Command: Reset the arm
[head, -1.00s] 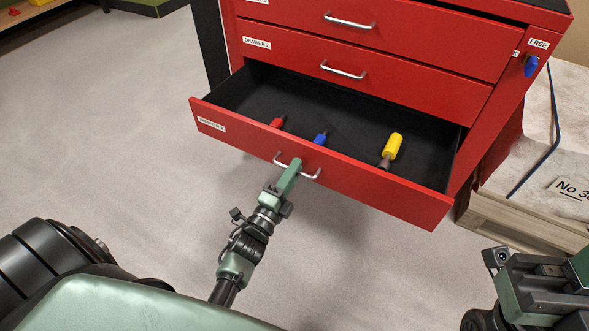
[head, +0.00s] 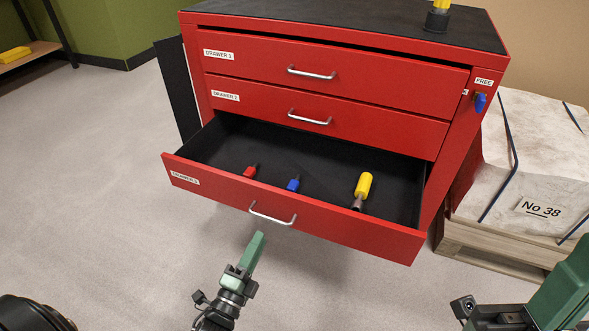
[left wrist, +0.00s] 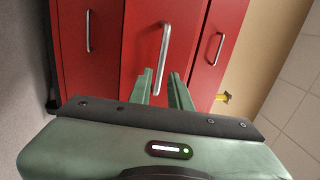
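My left gripper (head: 260,237) is in front of the open bottom drawer's front (head: 330,232) in the head view. Its fingers point up toward the silver handle (head: 272,219) and stand apart from it.
A wrapped block marked No 38 (head: 530,160) sits on a pallet (head: 500,240) at right. Floor at left is clear.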

